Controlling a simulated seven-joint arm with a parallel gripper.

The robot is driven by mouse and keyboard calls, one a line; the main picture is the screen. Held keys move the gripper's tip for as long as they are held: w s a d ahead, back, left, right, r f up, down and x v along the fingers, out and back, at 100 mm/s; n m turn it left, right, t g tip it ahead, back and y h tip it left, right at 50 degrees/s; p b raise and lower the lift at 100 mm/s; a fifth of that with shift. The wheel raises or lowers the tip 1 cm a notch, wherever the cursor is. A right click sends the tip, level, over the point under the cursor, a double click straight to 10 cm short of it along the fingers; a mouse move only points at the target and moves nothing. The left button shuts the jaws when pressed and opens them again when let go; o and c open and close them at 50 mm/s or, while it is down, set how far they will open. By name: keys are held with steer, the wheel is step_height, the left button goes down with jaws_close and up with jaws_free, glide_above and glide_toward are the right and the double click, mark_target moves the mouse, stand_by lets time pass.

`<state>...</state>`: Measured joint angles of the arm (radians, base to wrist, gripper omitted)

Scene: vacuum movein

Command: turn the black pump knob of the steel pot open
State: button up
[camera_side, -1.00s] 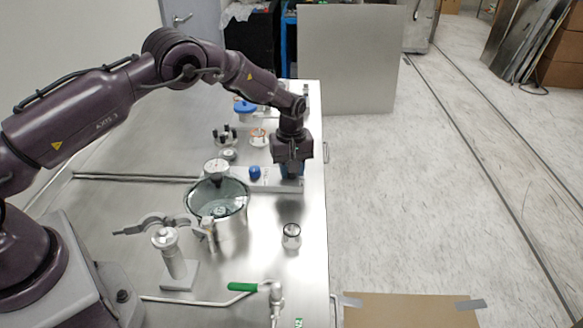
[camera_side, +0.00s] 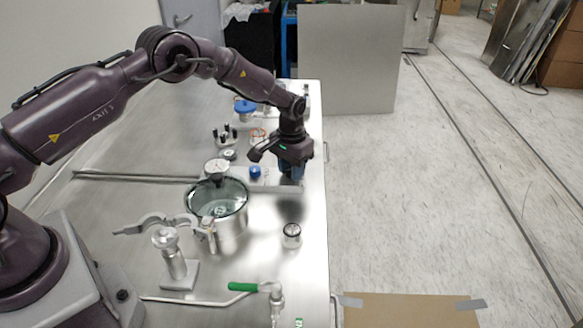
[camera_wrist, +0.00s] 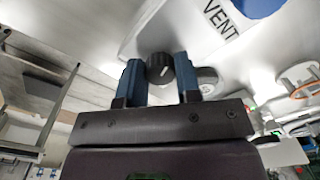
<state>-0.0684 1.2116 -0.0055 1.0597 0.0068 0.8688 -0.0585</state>
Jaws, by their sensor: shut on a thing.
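The black pump knob (camera_wrist: 160,68) with a white mark shows in the wrist view, between the two blue fingers of my gripper (camera_wrist: 160,82). My gripper is shut on it. In the side view, my gripper (camera_side: 291,174) points down at the right end of the light valve panel (camera_side: 265,188), and the hand hides the black knob there. The steel pot (camera_side: 232,232) with a glass lid (camera_side: 212,199) stands to the left and nearer the camera.
A blue knob (camera_side: 255,173) sits on the panel left of my gripper; its blue edge (camera_wrist: 262,4) shows beside the word VENT in the wrist view. A small steel jar (camera_side: 291,237) and a green-handled valve (camera_side: 242,287) are nearer the camera. A round gauge (camera_side: 216,168) stands behind the pot.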

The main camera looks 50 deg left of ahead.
steer(key=shift+r+m, duration=0.1)
steer(key=shift+m, duration=1.6)
steer(key=o, duration=0.9)
step_height(320, 180, up, 13)
steer(key=shift+f, duration=0.1)
